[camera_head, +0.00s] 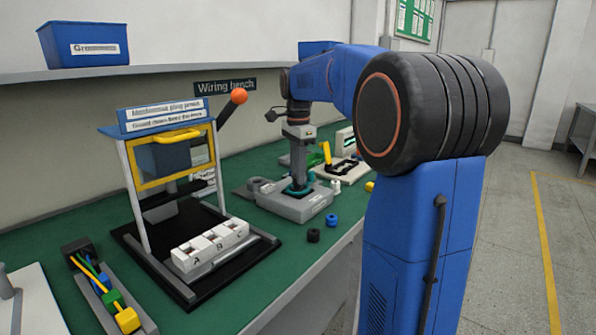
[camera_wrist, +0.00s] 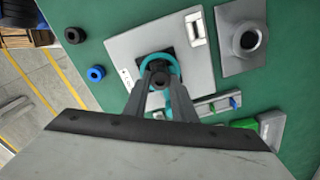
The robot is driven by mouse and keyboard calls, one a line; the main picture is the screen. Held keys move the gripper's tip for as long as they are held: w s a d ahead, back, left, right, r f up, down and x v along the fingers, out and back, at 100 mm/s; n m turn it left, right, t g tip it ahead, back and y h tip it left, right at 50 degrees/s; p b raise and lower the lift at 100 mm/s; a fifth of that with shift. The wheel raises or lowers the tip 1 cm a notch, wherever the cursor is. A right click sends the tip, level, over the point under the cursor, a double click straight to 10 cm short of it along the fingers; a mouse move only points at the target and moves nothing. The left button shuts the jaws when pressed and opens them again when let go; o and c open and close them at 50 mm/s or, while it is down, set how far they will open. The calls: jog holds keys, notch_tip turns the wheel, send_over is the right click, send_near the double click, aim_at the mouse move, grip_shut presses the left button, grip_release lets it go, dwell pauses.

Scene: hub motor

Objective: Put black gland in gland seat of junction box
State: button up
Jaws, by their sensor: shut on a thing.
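The grey junction box (camera_head: 294,204) sits on the green bench, with a teal ring (camera_wrist: 177,97) on its top face. My gripper (camera_head: 298,178) points down at this ring. In the wrist view my gripper (camera_wrist: 159,80) is shut on a small dark round piece, the black gland (camera_wrist: 158,77), inside the ring's outline. The fingers hide much of the gland and of the ring's middle, so I cannot tell whether the gland is seated or just above. A black ring (camera_head: 313,235) and a blue ring (camera_head: 331,220) lie loose on the bench beside the box.
A grey plate with a round collar (camera_wrist: 249,38) lies near the box. A press frame (camera_head: 135,190) with an orange-knobbed lever and white blocks A, B, C stands to the left. A tray of coloured connectors (camera_head: 112,298) lies at front left. Bare bench shows near the loose rings.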

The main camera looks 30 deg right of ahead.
jog(key=shift+f, duration=0.35)
dwell(0.3)
jog(key=o, duration=1.1)
notch_tip(320, 180, up, 17)
jog(key=shift+r, duration=0.2)
